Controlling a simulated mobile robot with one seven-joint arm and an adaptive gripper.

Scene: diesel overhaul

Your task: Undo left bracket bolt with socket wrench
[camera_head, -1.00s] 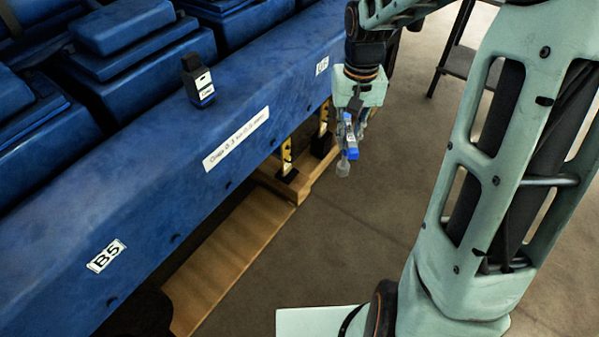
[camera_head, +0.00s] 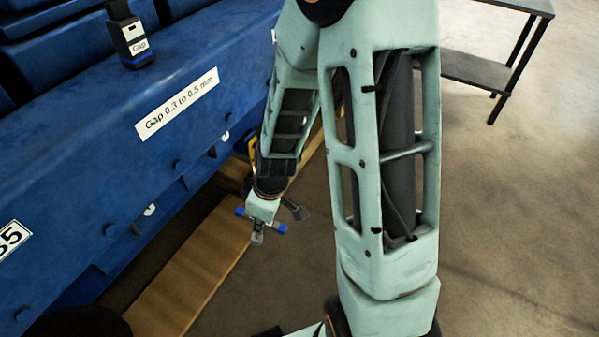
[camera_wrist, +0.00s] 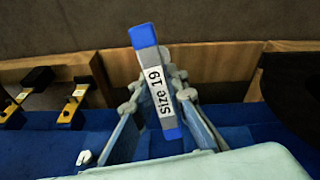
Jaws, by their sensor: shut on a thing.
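My gripper (camera_head: 263,209) is shut on the socket wrench (camera_head: 279,228), which has blue ends and a grey shaft. In the wrist view the wrench (camera_wrist: 158,85) lies tilted across the fingers, with a label reading "Size 19". In the head view my gripper hangs beside the blue engine's lower side, above the wooden beam and apart from it. Yellow brackets with black tops show at the left of the wrist view, one at the edge (camera_wrist: 10,103) and one nearer the middle (camera_wrist: 75,104). In the head view my arm mostly hides the brackets. I cannot make out the left bracket bolt.
The blue engine (camera_head: 100,150) fills the left, with a "Gap 0.3 to 0.5 mm" label (camera_head: 177,103) and a black bottle-like item (camera_head: 130,38) on top. A wooden beam (camera_head: 195,262) lies along its foot. A dark table (camera_head: 480,70) stands at upper right. Floor at right is clear.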

